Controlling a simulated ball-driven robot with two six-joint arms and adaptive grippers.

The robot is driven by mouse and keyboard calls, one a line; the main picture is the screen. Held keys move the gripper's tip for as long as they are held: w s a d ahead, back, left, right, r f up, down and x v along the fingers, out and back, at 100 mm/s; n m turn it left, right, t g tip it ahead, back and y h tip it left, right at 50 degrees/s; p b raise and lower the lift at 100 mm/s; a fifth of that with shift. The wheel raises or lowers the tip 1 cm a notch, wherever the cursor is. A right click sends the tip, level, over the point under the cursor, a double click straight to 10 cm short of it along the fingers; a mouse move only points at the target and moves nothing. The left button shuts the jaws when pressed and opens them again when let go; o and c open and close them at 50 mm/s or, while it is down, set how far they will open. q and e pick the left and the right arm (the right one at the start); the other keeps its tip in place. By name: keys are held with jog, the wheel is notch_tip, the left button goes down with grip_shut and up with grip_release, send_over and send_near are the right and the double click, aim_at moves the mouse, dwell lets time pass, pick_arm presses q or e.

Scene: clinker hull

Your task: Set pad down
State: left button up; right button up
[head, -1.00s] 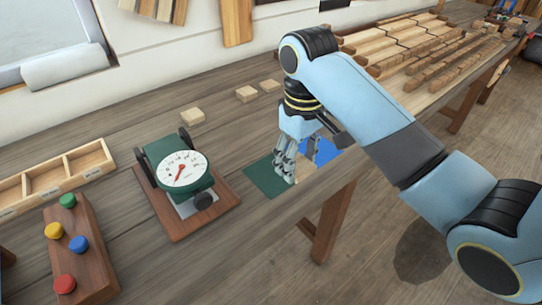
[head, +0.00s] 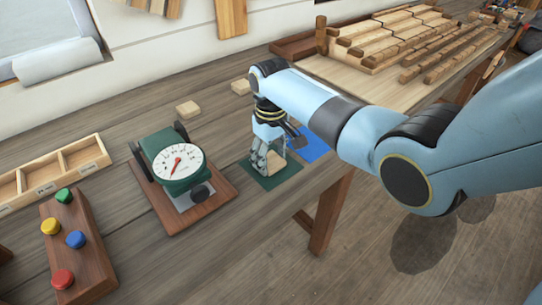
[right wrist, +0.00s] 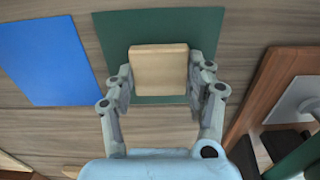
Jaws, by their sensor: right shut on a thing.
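My right gripper (head: 266,162) points down at the green mat (head: 289,174) on the bench. It is shut on a square pale wooden pad (head: 277,157). In the right wrist view the pad (right wrist: 158,70) sits between the two fingers, over the near-middle part of the green mat (right wrist: 206,25). I cannot tell whether the pad touches the mat. The blue mat (head: 314,147) lies bare just to the right in the head view. My left gripper is not in view.
A green dial scale (head: 172,160) on a wooden board stands left of the green mat. Similar wooden blocks (head: 188,109) lie behind. A compartment tray (head: 88,156) and a board with coloured knobs (head: 82,255) are at left. Stacked wooden strips (head: 400,45) fill the far bench.

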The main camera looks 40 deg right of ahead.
aim_at(271, 161)
jog(key=o, duration=1)
jog(key=shift+f, duration=0.1)
jog(key=shift+c, duration=0.2)
jog(key=shift+r, duration=0.35)
notch_tip(271, 161, up, 12)
jog(key=shift+f, duration=0.2)
